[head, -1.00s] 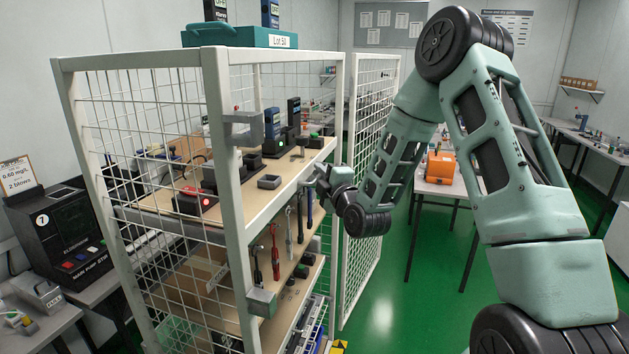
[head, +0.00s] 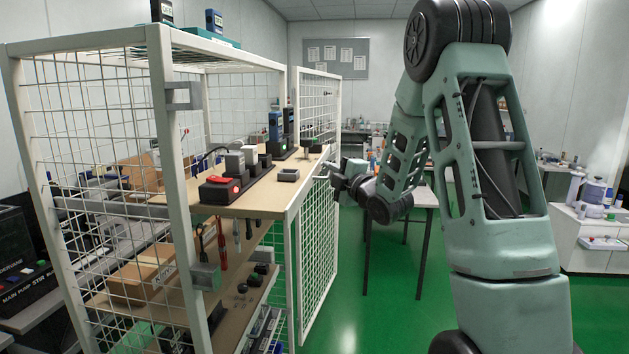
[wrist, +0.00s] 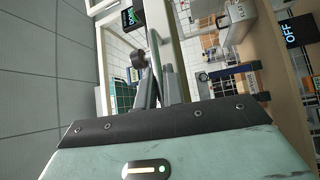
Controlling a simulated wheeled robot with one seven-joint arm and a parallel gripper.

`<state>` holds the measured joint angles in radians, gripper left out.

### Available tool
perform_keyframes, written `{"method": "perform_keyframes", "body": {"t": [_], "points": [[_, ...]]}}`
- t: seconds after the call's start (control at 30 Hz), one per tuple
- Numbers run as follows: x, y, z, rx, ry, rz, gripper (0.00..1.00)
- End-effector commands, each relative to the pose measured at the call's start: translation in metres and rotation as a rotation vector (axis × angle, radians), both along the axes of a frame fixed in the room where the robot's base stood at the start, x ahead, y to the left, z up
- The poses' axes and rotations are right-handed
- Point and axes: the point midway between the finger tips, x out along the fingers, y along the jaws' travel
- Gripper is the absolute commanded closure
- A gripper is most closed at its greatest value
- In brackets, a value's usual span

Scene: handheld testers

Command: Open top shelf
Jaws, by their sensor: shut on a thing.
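The top shelf (head: 262,197) is a wooden board inside a white mesh cage (head: 168,120). It juts out past the cage's front post, with testers and small boxes on it. My gripper (head: 335,178) is at the shelf's front edge, on its right side in the head view. In the wrist view the two fingers (wrist: 160,88) are close together on a pale bar at the shelf front, which looks like its handle. The exact contact is hidden by the fingers and the gripper body.
The cage door (head: 318,235) stands open beside the shelf, close to my gripper. A lower shelf (head: 165,290) carries a cardboard box. Green floor (head: 345,325) is clear right of the door.

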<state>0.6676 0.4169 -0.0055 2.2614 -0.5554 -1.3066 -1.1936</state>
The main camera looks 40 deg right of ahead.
Motion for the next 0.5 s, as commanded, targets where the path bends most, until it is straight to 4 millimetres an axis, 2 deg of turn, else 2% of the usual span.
{"method": "perform_keyframes", "body": {"t": [0.2, 0.5], "points": [[-0.014, -0.010, -0.002, 0.000, 0.002, 0.001, 1.00], [-0.019, -0.014, -0.001, 0.001, 0.003, 0.002, 1.00]]}}
